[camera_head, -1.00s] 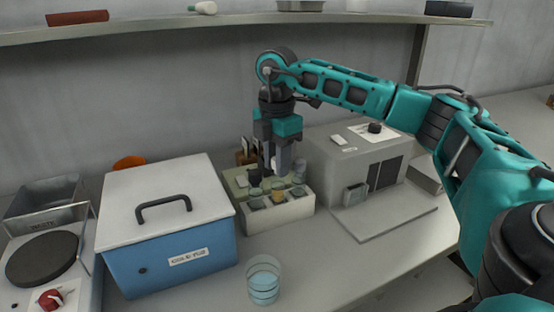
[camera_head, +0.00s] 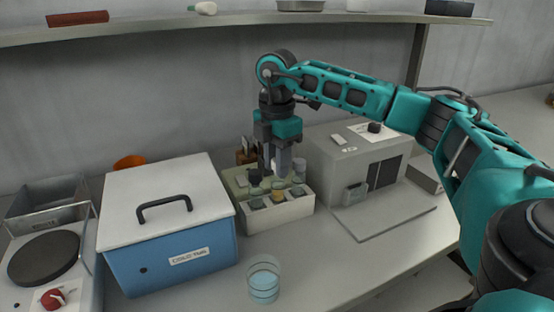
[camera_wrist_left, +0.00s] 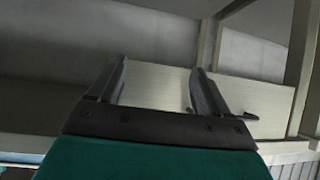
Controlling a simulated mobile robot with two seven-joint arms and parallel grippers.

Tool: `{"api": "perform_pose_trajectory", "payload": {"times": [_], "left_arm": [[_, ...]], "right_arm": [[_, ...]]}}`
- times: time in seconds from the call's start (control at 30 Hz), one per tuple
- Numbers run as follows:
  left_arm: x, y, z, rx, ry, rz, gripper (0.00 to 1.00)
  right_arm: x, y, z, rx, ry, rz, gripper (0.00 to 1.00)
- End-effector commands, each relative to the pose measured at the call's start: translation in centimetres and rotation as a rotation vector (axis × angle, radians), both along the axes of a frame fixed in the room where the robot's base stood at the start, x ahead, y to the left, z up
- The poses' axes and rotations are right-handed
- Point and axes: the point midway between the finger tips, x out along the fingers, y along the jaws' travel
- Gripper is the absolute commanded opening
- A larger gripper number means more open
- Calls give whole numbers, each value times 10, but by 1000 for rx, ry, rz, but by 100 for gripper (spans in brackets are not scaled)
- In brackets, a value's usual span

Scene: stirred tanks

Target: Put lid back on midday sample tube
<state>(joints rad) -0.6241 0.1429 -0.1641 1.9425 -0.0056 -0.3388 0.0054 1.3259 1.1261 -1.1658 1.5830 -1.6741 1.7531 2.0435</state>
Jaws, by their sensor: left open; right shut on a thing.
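A pale rack (camera_head: 285,211) stands on the bench, with several small sample tubes and lidded cups in it. One tube at its left has a dark top (camera_head: 255,177). My right gripper (camera_head: 277,170) points down over the back part of the rack. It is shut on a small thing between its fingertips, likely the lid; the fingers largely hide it. I cannot tell whether it touches a tube, or which tube is the midday one. My left gripper (camera_wrist_left: 160,75) shows only in the left wrist view, open and empty, away from the rack.
A blue box with a white lid (camera_head: 165,195) stands left of the rack. A grey instrument (camera_head: 350,165) stands close on its right. A glass of blue liquid (camera_head: 264,280) is in front. A hotplate (camera_head: 45,258) is at far left. A shelf (camera_head: 240,18) runs above.

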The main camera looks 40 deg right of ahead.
Motion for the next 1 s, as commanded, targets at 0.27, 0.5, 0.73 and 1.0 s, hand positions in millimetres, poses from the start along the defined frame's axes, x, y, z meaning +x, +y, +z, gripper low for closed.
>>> {"api": "perform_pose_trajectory", "payload": {"times": [0.27, 0.5, 0.73, 1.0], "left_arm": [[0, 0, 0, 0, 0, 0, 78], [0, 0, 0, 0, 0, 0, 78], [0, 0, 0, 0, 0, 0, 78], [0, 0, 0, 0, 0, 0, 78]], "right_arm": [[0, 0, 0, 0, 0, 1, 1], [0, 0, 0, 0, 0, 0, 44], [0, 0, 0, 0, 0, 0, 58], [0, 0, 0, -1, 0, 0, 76]]}}
